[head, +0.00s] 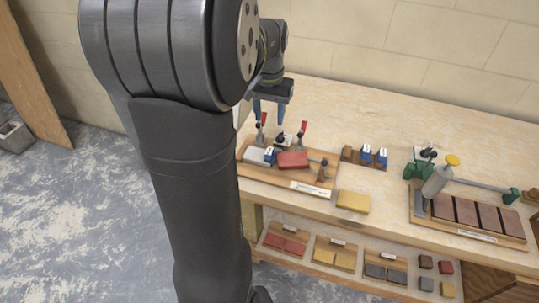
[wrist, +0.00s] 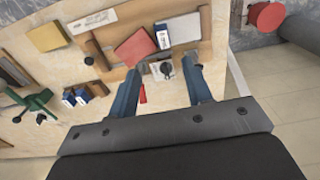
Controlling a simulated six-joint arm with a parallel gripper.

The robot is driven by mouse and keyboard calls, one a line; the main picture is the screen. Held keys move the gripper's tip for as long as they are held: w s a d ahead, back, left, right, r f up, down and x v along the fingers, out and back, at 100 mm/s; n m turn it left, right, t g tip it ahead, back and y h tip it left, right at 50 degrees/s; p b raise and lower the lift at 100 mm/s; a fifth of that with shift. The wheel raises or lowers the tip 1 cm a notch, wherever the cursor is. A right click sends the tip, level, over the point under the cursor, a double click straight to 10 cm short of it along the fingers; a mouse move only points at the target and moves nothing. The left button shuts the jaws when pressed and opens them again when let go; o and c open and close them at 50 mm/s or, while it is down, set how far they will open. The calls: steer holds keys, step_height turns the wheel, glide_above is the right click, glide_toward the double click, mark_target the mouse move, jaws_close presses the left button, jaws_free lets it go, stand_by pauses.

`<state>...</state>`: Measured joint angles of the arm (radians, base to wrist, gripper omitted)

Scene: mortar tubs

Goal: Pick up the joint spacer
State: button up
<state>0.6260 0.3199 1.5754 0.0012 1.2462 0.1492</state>
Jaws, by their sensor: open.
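The joint spacers look like small blue blocks with white labels; I cannot tell which is meant. One (head: 269,155) stands on the wooden jig board between a red brick (head: 293,160) and a pale grey brick (head: 254,155); it also shows in the wrist view (wrist: 162,38). Two more, a left one (head: 367,152) and a right one (head: 382,156), stand in a small wooden holder right of the board. My gripper (head: 268,116) is open and empty above the jig's back edge. In the wrist view its blue fingers (wrist: 163,66) are spread, with a black-knobbed clamp visible between them.
Red-handled clamps (head: 302,130) rise from the jig near my fingers. A yellow brick (head: 353,201) lies at the bench's front edge. A second board (head: 470,236) with dark bricks and a green clamp is at right. The bench behind the holder is clear.

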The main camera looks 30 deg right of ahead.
glide_above(269, 151)
steer(key=s, duration=0.1)
steer(key=f, duration=0.9)
steer(key=shift+s+a+f, duration=0.1)
steer(key=shift+a+f, duration=0.1)
steer(key=shift+f, duration=0.1)
steer(key=shift+w+d+f, duration=0.1)
steer(key=shift+w+f, duration=0.1)
steer(key=shift+f, duration=0.75)
steer(key=shift+w+d+f, duration=0.1)
steer(key=shift+w+f, duration=0.1)
steer(key=shift+f, duration=0.7)
steer(key=shift+w+d+f, duration=0.1)
steer(key=shift+w+f, duration=0.1)
steer(key=shift+f, duration=0.75)
steer(key=shift+c, duration=0.3)
jaws_close()
